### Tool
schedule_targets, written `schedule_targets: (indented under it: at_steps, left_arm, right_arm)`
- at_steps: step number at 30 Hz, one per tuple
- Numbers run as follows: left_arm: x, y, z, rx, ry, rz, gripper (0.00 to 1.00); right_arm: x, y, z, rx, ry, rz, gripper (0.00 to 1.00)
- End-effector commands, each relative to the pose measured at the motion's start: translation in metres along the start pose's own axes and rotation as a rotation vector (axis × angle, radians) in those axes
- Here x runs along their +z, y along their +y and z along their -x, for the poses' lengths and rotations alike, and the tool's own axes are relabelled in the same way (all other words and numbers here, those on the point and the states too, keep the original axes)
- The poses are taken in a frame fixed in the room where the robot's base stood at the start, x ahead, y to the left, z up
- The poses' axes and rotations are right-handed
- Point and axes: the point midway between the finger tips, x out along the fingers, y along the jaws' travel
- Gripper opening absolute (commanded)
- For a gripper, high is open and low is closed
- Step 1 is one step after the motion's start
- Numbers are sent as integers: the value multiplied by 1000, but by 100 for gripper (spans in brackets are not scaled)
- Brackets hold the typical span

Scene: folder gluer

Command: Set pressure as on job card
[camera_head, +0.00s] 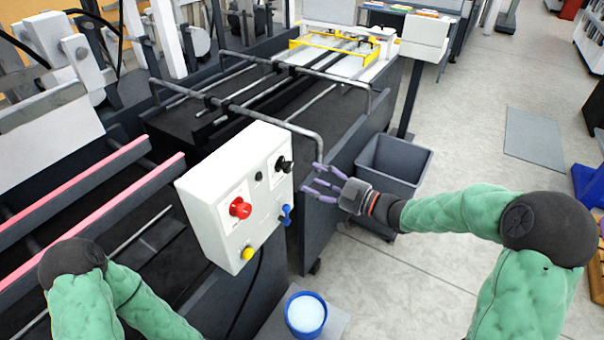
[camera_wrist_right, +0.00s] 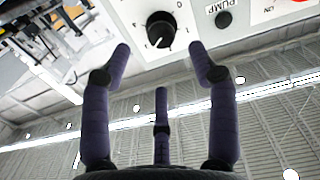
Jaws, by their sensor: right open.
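A white control box (camera_head: 238,195) on the machine's side carries a red knob (camera_head: 240,208), a black knob (camera_head: 284,165), a small black button (camera_head: 258,176), a blue handle (camera_head: 286,215) and a yellow button (camera_head: 247,253). My right gripper (camera_head: 318,182) is open and empty, to the right of the box and apart from it. In the right wrist view the black knob (camera_wrist_right: 160,29) with a white pointer mark shows beyond the spread fingers (camera_wrist_right: 162,65). A black button (camera_wrist_right: 223,18) labelled PUMP is beside it. No pressure label or job card is readable. My left gripper is out of view.
Metal rails (camera_head: 235,108) run along the machine, one bending down near my right gripper. A grey bin (camera_head: 395,165) stands behind that gripper. A blue bucket (camera_head: 305,315) is on the floor below the box. A pale board (camera_head: 425,35) stands on a dark post. Floor at right is mostly clear.

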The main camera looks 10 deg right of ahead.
Motion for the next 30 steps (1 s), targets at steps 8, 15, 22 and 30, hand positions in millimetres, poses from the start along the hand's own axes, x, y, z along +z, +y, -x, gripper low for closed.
schedule_targets:
  at_steps: [8, 15, 22, 30]
  left_arm:
    - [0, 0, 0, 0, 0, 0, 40]
    - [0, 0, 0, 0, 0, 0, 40]
    - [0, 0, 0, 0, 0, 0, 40]
    - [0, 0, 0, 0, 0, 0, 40]
  right_arm:
    - [0, 0, 33, 0, -1, -1, 60]
    - [1, -1, 36, -2, -1, -2, 60]
    - [1, -1, 36, -2, -1, -1, 60]
    - [21, 0, 28, 37, -27, -60, 60]
